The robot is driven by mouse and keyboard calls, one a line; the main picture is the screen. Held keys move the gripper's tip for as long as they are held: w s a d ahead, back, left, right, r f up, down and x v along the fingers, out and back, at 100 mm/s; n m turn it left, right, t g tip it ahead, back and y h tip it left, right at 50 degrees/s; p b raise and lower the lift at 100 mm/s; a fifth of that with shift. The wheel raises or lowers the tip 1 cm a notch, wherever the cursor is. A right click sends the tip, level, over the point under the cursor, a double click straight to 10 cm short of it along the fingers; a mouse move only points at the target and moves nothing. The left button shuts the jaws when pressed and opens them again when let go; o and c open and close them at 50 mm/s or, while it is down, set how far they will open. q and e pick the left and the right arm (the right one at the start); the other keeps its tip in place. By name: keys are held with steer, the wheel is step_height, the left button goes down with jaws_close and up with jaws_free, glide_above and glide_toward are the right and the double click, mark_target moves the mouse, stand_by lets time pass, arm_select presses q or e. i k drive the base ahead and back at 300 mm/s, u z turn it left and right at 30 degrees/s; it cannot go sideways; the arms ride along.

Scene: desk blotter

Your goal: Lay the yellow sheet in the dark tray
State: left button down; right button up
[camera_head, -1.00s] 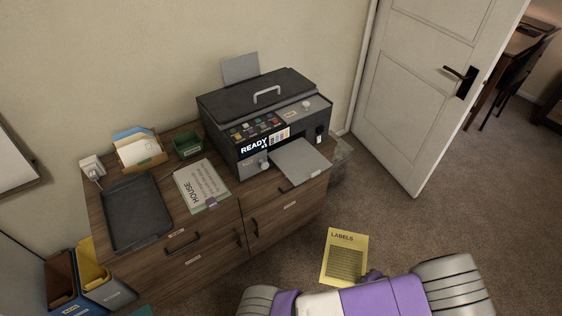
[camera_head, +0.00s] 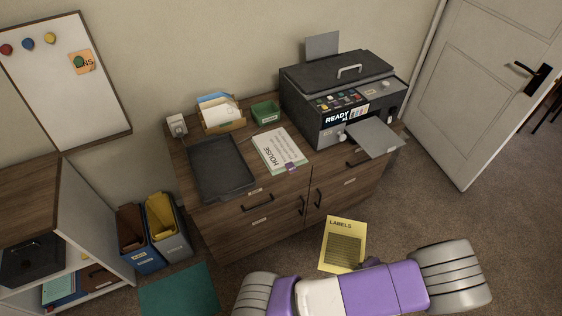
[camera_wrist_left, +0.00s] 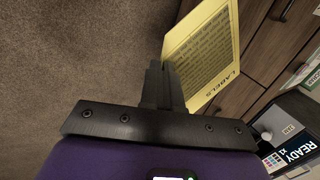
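The yellow sheet (camera_head: 345,243), headed LABELS, is held out in front of the cabinet, above the floor. My left gripper (camera_head: 372,264) is shut on the sheet's near edge. The left wrist view shows the closed fingers (camera_wrist_left: 160,82) at the edge of the yellow sheet (camera_wrist_left: 204,52). The dark tray (camera_head: 222,168) lies flat and empty on the left part of the cabinet top. The sheet is to the right of the tray and apart from it. My right gripper is not in view.
The printer (camera_head: 340,95) stands on the right of the cabinet (camera_head: 258,215). The HOUSE papers (camera_head: 279,150) lie just right of the tray. An envelope holder (camera_head: 221,117) and green box (camera_head: 265,112) stand behind. Binders (camera_head: 160,225) and a shelf unit (camera_head: 60,215) are at left.

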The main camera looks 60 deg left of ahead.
mark_target(219, 167)
steer(key=u, duration=1.8)
